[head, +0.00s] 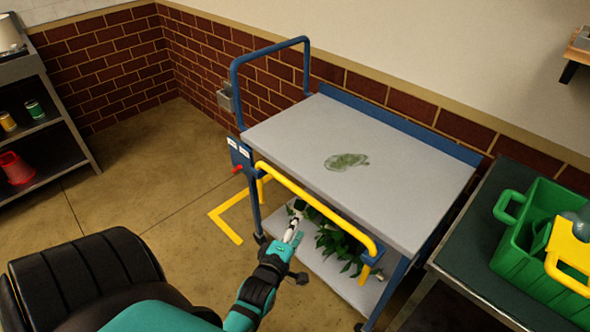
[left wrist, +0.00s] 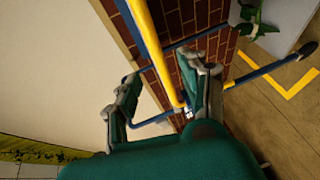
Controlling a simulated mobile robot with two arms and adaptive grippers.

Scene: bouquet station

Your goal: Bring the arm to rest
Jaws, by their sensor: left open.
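My left gripper (head: 294,222) is in front of the cart, low and near its yellow handle bar (head: 318,208). It is open with nothing held. In the left wrist view the two fingers of this gripper (left wrist: 160,68) stand apart, and the yellow bar (left wrist: 152,45) shows between them; I cannot tell whether they touch it. My right gripper is not in view.
The blue-framed cart has a grey top (head: 290,145) bearing a flat, translucent greenish item (head: 346,161). Leafy greens (head: 340,245) lie on its lower shelf. A green crate (head: 525,262) stands right. A dark shelf unit (head: 38,130) stands left. Floor between is clear.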

